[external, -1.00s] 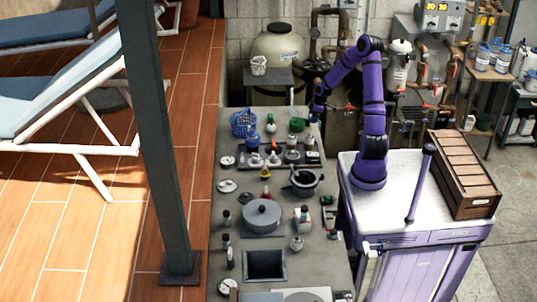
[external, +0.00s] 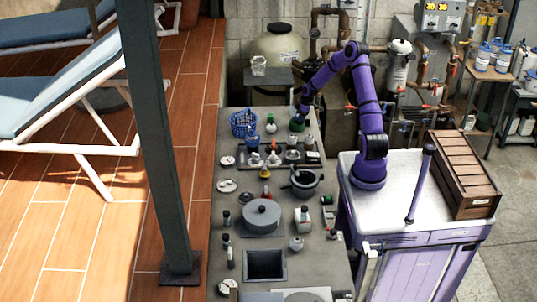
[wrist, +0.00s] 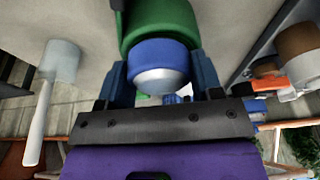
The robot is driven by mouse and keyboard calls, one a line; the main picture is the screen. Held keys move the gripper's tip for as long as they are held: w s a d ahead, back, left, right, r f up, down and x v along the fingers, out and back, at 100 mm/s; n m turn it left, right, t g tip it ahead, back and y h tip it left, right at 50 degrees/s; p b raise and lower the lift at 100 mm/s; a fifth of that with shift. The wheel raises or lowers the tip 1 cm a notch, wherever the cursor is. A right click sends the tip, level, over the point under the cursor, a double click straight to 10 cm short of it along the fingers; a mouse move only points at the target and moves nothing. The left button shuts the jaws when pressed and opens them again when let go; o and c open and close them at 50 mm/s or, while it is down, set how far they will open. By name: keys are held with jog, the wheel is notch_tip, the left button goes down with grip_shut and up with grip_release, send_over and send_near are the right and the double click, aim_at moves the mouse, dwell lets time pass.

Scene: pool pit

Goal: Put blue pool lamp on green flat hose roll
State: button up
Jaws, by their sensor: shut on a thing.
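The blue pool lamp (wrist: 158,54), a blue ring with a pale grey dome, sits between the two fingers of my gripper (wrist: 160,82) in the wrist view. My gripper is shut on it. The green flat hose roll (wrist: 160,20) is right beyond the lamp, and their edges meet in the picture. I cannot tell whether they touch. In the external view the green roll (external: 297,125) is at the far right of the grey counter. My gripper (external: 299,116) is right at it, and the lamp is too small to make out there.
A blue basket (external: 242,123) and a blue bottle (external: 253,139) stand left of the roll. A dark tray (external: 232,163) with several small items lies nearer. A mortar (external: 304,181) and a round lidded pot (external: 262,214) stand further forward.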

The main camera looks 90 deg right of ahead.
jog(key=o, duration=0.9)
jog(key=shift+f, duration=0.1)
jog(key=shift+o, duration=0.2)
jog(key=v, duration=1.2)
jog(key=w+a+r+h, duration=0.1)
jog(key=w+a+r, duration=0.4)
jog(key=a, duration=0.5)
jog(key=w+a+r+g, duration=0.1)
jog(key=w+a+r, duration=0.1)
jog(key=a+r, duration=0.65)
jog(key=w+a+r+h, duration=0.1)
jog(key=w+a+r, duration=0.3)
jog(key=a, duration=0.8)
jog(key=s+a+r+t, duration=0.1)
jog(key=s+a+r, duration=0.2)
jog(key=a, duration=0.5)
jog(key=s+a+r+t, duration=0.1)
jog(key=s+a+r, duration=0.2)
jog(key=a, duration=0.4)
jog(key=s+a+t+y, duration=0.1)
jog(key=s+a+y, duration=0.1)
jog(key=s+a, duration=0.5)
jog(key=s, duration=0.3)
jog(key=shift+a, duration=0.4)
